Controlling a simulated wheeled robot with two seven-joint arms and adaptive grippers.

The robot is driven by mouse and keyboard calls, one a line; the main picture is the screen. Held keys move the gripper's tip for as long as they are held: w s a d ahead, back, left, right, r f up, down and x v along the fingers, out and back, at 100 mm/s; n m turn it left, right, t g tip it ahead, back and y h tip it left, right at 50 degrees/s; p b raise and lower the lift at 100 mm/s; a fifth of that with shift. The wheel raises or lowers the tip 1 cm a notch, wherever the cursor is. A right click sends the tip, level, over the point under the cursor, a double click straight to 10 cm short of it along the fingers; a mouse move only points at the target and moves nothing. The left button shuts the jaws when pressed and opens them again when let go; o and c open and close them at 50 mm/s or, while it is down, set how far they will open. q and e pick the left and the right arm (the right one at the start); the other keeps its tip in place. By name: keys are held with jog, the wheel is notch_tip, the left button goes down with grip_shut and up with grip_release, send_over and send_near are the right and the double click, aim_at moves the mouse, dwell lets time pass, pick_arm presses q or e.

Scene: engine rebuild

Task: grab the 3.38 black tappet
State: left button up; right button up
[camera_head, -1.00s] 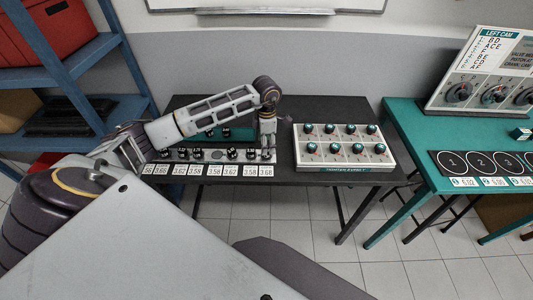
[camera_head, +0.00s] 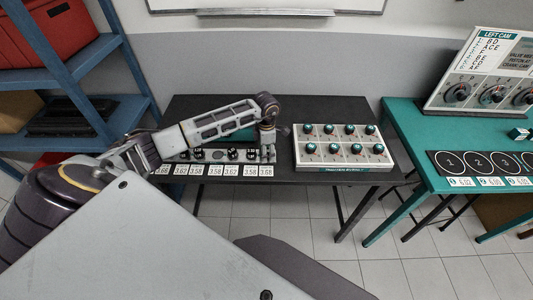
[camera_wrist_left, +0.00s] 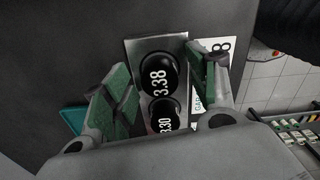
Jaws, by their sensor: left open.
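The black tappet marked 3.38 (camera_wrist_left: 158,75) stands on a light metal rack strip in the left wrist view. A second black tappet marked 3.30 (camera_wrist_left: 163,115) is right beside it, nearer to my wrist. My left gripper (camera_wrist_left: 165,88) is open, with one green-padded finger on each side of the tappets. The 3.38 tappet is between or just beyond the fingertips; contact does not show. In the head view my left gripper (camera_head: 267,152) points down at the right end of the tappet rack (camera_head: 222,158), hiding that end. My right gripper is not in view.
A row of white number labels (camera_head: 222,170) runs along the rack's front. A white tray with teal-topped pieces (camera_head: 343,168) stands close to the right of my left gripper. A teal table (camera_head: 420,185) is farther right, and a blue shelf (camera_head: 100,100) at the left.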

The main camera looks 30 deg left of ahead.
pick_arm(q)
jog(key=shift+c, duration=0.4)
jog(key=c, duration=1.1)
jog(key=shift+o, duration=0.2)
jog(key=shift+r, duration=0.1)
notch_tip(320, 180, up, 8)
jog(key=shift+r+b, duration=0.25)
jog(key=shift+b, duration=0.65)
jog(key=shift+r, duration=0.7)
